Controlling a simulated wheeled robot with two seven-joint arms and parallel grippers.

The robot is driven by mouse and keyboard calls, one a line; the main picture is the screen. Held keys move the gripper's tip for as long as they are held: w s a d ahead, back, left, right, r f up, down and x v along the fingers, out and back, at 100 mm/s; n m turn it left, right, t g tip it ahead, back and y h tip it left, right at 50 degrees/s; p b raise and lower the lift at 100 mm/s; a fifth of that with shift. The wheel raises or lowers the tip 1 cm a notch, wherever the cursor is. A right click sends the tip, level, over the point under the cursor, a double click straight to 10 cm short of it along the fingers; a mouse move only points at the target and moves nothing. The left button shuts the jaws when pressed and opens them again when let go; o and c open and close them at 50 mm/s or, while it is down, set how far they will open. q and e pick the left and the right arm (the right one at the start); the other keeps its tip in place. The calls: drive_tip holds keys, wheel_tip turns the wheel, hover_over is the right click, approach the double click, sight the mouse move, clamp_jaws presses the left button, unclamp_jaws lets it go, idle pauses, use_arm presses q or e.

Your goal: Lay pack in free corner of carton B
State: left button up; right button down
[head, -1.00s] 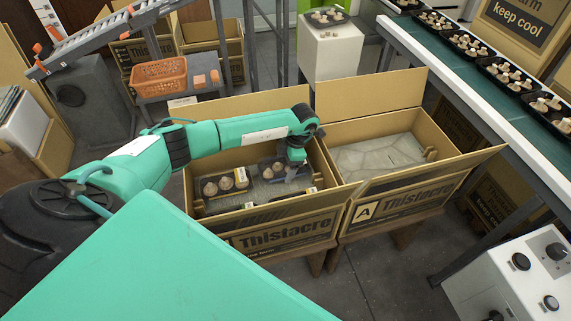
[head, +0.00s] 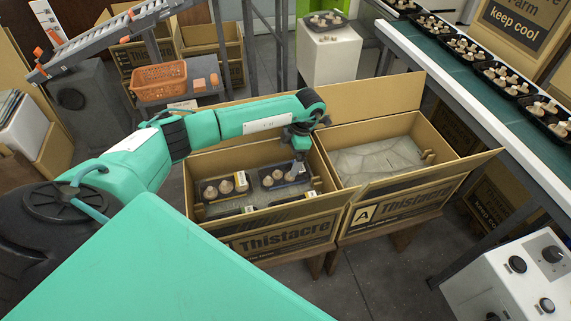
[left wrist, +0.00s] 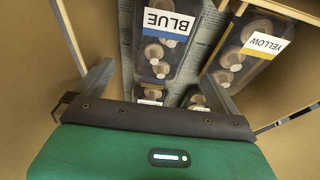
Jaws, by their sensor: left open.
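Carton B, the left open carton (head: 290,231), holds several black trays of mushrooms. One pack (head: 224,186) lies at its back left and another (head: 282,177) at its back right. Dark pack edges and white labels show along the front wall, partly hidden by it. My left gripper (head: 301,167) is over the back right pack. In the left wrist view its fingers (left wrist: 158,88) are spread, with nothing held between them. Beyond the fingers lie a pack labelled BLUE (left wrist: 165,60) and a pack labelled YELLOW (left wrist: 236,57). Other packs are mostly hidden by the gripper.
Carton A (head: 398,207) stands open against the right side of carton B, with a pale liner inside. Their raised flaps stand at the back. A conveyor (head: 490,62) with mushroom trays runs at the right. An orange basket (head: 160,80) sits on a shelf behind.

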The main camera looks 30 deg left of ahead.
use_arm(q)
drive_tip(key=v, duration=0.6)
drive_tip(key=shift+r, duration=0.25)
use_arm(e)
drive_tip(key=shift+f, duration=0.3)
use_arm(q)
drive_tip(key=shift+w+d, duration=0.1)
use_arm(e)
drive_tip(key=shift+w+r, duration=0.1)
